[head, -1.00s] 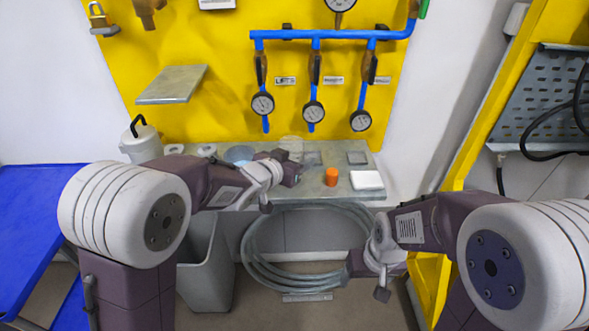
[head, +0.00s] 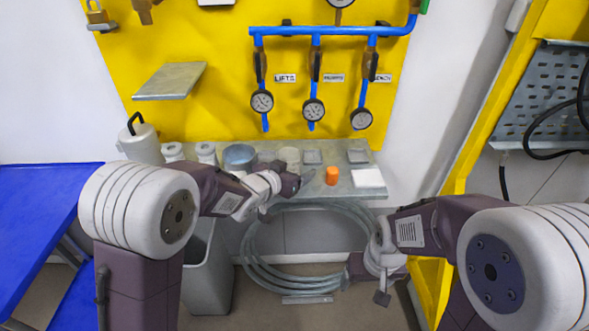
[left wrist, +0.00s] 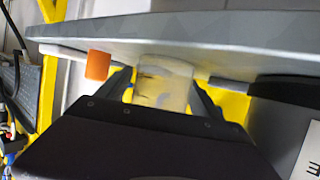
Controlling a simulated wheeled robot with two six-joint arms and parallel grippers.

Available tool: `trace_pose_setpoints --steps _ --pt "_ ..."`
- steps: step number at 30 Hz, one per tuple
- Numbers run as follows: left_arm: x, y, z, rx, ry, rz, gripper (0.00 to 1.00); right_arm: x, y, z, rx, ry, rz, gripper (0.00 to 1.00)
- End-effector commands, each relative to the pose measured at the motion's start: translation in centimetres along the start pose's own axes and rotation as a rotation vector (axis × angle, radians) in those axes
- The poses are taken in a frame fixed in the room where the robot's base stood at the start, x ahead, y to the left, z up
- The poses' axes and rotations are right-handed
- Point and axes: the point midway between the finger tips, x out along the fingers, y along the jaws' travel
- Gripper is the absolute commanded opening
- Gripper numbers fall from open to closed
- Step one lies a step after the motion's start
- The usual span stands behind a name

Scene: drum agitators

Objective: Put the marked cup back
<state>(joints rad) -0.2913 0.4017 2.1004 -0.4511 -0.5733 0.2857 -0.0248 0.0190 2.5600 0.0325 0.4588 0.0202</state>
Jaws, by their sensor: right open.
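A pale cup (head: 290,155) stands at the back of the grey bench shelf, behind my left gripper (head: 306,180). In the left wrist view the cup (left wrist: 165,82) shows dark marks, sits close against the shelf and has a dark finger on each side. I cannot tell whether the fingers touch it. My right gripper (head: 350,268) is open and empty, low in front of the shelf near the coiled hose. An orange cup (head: 332,176) stands right of my left gripper and also shows in the left wrist view (left wrist: 98,66).
A coiled hose (head: 255,268) and a grey bin (head: 208,280) are below. Blue pipes with gauges (head: 313,110) are above.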

Motion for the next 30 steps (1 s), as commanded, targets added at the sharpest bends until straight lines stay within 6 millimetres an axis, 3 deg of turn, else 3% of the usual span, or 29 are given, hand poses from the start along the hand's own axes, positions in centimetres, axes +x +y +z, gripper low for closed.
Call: trace_pose_setpoints --steps 8,21,30 --pt "-1.1 -0.1 -0.3 0.0 0.0 -0.001 0.76 -0.3 0.0 0.0 0.0 0.0 0.0 0.76" --pt "-10.3 -0.1 -0.4 0.0 0.002 -0.002 0.76 -2.1 0.0 -0.2 0.0 0.0 0.0 0.76" --pt "-12.1 0.0 -0.2 0.0 0.001 0.0 0.76 -2.4 -0.1 -0.2 0.0 0.0 0.0 0.76"
